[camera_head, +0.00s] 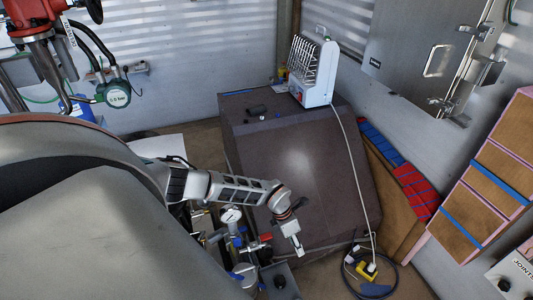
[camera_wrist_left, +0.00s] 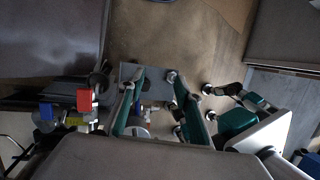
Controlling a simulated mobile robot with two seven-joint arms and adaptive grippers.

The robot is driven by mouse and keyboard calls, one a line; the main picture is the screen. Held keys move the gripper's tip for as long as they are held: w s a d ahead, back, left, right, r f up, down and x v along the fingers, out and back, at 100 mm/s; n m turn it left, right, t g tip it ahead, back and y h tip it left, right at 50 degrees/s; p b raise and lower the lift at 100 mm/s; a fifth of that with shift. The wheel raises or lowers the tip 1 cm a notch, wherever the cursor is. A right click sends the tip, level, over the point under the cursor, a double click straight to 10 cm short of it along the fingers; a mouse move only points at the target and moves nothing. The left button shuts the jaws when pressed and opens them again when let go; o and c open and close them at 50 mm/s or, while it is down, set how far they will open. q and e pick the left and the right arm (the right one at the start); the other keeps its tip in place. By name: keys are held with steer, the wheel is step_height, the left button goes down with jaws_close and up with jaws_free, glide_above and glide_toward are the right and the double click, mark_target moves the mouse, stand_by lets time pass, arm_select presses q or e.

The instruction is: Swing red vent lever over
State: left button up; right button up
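The red lever (camera_head: 257,245) is a small red handle on a cluster of pipework low in the middle of the head view, just left of my left gripper (camera_head: 298,248). In the left wrist view a red block-shaped handle (camera_wrist_left: 84,100), apparently that lever, shows left of the fingers. My left gripper (camera_wrist_left: 158,76) has its two fingers apart with a gap between the tips, and nothing shows held in it. The gripper and the red handle look apart. The lever's base is partly hidden by other fittings. My right gripper is not in view.
A pressure gauge (camera_head: 231,215) and blue-handled fittings crowd the pipework. A yellow plug block (camera_head: 366,271) and cables lie on the floor at right.

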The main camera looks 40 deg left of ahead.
mark_target(266, 236)
arm_select(q)
steer(key=a+y, duration=0.1)
steer(key=a, duration=0.3)
steer(key=a+g+y, duration=0.1)
steer(key=a, duration=0.4)
steer(key=a+y, duration=0.1)
steer(key=a, duration=0.3)
steer(key=shift+s+a+r+y, duration=0.1)
steer(key=shift+s+a+y, duration=0.1)
steer(key=shift+a+y, duration=0.15)
steer(key=shift+a, duration=0.3)
steer(key=shift+f+b, duration=0.7)
step_height(266, 236, down, 7)
steer(key=b, duration=0.5)
steer(key=shift+s+f+b, duration=0.1)
steer(key=shift+b, duration=0.3)
steer(key=shift+f, duration=0.25)
steer(key=shift+r, duration=0.2)
